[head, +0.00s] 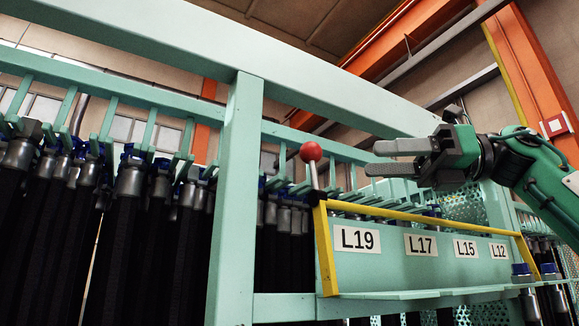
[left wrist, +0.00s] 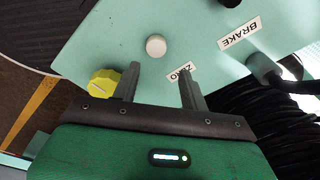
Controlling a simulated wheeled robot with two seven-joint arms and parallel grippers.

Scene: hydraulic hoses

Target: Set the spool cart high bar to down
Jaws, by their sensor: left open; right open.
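In the head view, a yellow bar (head: 425,216) frames the top of a mint-green panel (head: 380,270) labelled L19, L17, L15 and L12. A red ball knob (head: 311,151) stands upright on a short rod at its left end. I cannot tell whether this is the spool cart high bar. My right gripper (head: 376,158) is open and empty, to the right of the red knob in the picture, above the yellow bar. My left gripper (left wrist: 160,68) is open and empty in the left wrist view, over a mint panel (left wrist: 205,32) with a white button (left wrist: 155,45) and a yellow knob (left wrist: 104,82).
Black hoses (head: 60,240) with metal ends hang from a mint rack behind a mint upright post (head: 236,200) and top beam (head: 200,45). In the left wrist view, a black handle (left wrist: 262,69) sits near the BRAKE label (left wrist: 239,33), with black coiled hose at right.

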